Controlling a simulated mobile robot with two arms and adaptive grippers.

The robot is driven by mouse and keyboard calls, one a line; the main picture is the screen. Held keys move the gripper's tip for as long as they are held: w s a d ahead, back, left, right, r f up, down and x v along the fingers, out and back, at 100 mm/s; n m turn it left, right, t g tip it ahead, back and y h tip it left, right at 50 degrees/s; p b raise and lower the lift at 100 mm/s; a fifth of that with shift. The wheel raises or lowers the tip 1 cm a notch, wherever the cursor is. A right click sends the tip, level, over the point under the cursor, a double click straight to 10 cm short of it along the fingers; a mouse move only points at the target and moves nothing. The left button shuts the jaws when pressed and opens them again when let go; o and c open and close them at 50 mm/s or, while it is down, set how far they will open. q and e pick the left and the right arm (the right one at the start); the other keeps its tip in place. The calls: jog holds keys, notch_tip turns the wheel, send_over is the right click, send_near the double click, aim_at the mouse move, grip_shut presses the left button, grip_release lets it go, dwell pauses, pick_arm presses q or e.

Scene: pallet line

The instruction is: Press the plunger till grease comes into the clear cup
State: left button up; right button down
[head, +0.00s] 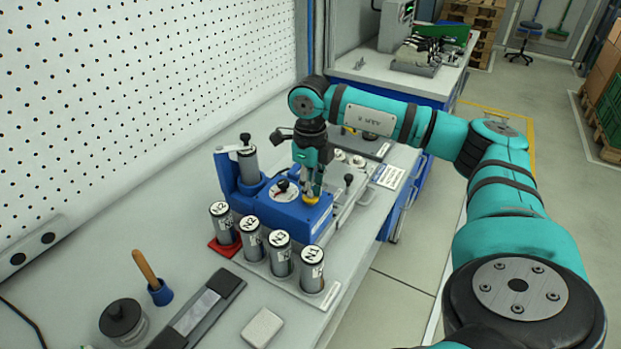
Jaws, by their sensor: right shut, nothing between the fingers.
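The blue grease device (262,207) stands on the bench, with a grey cylinder (248,165) upright at its left and a round dial with a black knob on top. A yellow button (312,200), which looks like the plunger, sits at its right end. My right gripper (312,190) points down directly over this yellow button, its fingers shut with nothing between them. The fingertips are at or very near the button; I cannot tell whether it is pressed down. I cannot make out the clear cup or any grease; the gripper hides part of that area. My left gripper is out of view.
Several labelled grey canisters (281,256) stand in front of the device, the leftmost on a red pad (225,247). A wooden-handled tool (152,277), a black-lidded jar (123,321) and a grey block (262,327) lie nearer. The perforated wall (130,110) bounds the left.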

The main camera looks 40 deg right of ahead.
jog(key=shift+r+p, duration=2.65)
jog(key=shift+r, duration=1.05)
